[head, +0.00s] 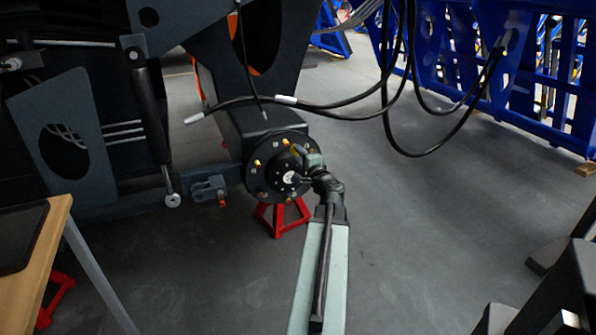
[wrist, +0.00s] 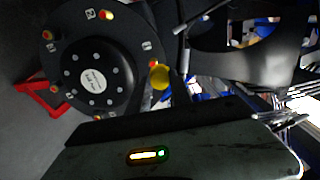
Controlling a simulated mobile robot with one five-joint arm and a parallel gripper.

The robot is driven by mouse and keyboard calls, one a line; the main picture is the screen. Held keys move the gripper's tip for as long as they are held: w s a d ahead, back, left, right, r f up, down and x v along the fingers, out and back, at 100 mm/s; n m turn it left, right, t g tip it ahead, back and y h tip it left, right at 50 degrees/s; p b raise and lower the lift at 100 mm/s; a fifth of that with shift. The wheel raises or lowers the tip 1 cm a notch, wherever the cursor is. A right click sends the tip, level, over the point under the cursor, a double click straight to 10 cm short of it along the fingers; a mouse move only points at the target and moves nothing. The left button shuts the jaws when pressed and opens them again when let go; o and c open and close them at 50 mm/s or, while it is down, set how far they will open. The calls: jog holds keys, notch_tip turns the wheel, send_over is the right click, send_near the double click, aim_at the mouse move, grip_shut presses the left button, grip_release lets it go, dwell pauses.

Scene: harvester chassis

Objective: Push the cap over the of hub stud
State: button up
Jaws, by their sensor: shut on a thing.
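The round black hub (head: 256,182) faces me at the end of the axle, and it also shows in the wrist view (wrist: 128,35). Brass-coloured studs stand around its rim, among them an upper one (wrist: 106,15) and a left one (wrist: 47,35). A yellow cap (wrist: 160,77) is at the hub's right edge in the wrist view, at the tips of my gripper (wrist: 169,82). My gripper (head: 301,157) is shut on the cap, close against the hub's upper right side. The stud behind the cap is largely hidden, so I cannot tell how far the cap sits over it.
A red stand (head: 282,216) is under the hub. Black hoses (head: 345,112) hang across above and to the right. A wooden table (head: 50,250) is at the lower left.

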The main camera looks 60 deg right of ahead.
aim_at(287, 145)
jog(key=shift+f+b, duration=0.35)
jog(key=shift+f, duration=0.55)
jog(key=shift+s+a, duration=0.1)
jog(key=shift+a, duration=0.05)
jog(key=shift+x, duration=3.2)
jog(key=shift+x, duration=1.55)
